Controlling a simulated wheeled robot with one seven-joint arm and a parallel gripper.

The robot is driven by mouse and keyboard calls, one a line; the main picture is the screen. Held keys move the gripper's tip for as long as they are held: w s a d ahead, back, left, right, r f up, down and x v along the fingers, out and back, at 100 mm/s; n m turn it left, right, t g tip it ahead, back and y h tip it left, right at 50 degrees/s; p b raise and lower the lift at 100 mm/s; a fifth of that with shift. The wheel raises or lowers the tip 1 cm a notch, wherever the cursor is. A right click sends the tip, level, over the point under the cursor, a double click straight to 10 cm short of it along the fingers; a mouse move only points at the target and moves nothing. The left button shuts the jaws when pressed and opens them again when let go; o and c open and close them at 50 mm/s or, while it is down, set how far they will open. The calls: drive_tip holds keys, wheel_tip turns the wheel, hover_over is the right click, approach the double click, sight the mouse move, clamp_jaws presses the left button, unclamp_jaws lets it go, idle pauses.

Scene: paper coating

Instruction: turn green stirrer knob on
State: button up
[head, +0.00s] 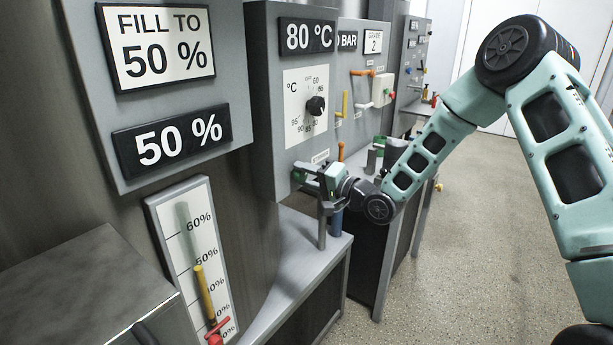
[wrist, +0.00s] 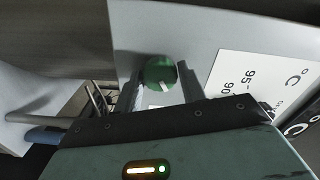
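The green stirrer knob (wrist: 160,72) sits on the grey panel in the wrist view, with a pale pointer mark on its face. My gripper (wrist: 160,88) is open, with one finger on each side of the knob. A gap shows between each finger and the knob, and I see no contact. In the head view my gripper (head: 310,174) is at the lower part of the 80 °C control box (head: 262,110), just under a small label. There it mostly hides the knob.
A black temperature knob (head: 316,105) with a dial is above my gripper. A grey bench (head: 300,240) is below, with an upright post near my gripper. A fill gauge (head: 190,250) with a red valve handle (head: 217,328) stands at left. The floor at right is clear.

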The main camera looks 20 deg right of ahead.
drive_tip(key=shift+o, duration=1.1)
drive_tip(key=b+v, duration=0.2)
drive_tip(key=v, duration=1.5)
drive_tip(key=shift+s+b, duration=0.2)
drive_tip(key=shift+b, duration=0.1)
drive_tip(key=shift+d, duration=0.1)
drive_tip(key=s+a+f+n+g+h, duration=0.2)
drive_tip(key=s+a+n+g+h, duration=0.15)
drive_tip(key=a, duration=0.25)
drive_tip(key=s+a+f+n+g+h, duration=0.2)
drive_tip(key=a+f+n+g+h, duration=0.15)
drive_tip(key=a, duration=0.25)
drive_tip(key=s+a+r+n+g+h, duration=0.1)
drive_tip(key=s+a+r+n+g, duration=0.1)
drive_tip(key=s, duration=0.9)
drive_tip(key=s+a+r+n+g+h, duration=0.2)
drive_tip(key=s+n+g, duration=0.3)
drive_tip(key=s, duration=0.7)
drive_tip(key=shift+a+n+g, duration=0.3)
drive_tip(key=shift+a+n, duration=0.1)
drive_tip(key=shift+a, duration=0.05)
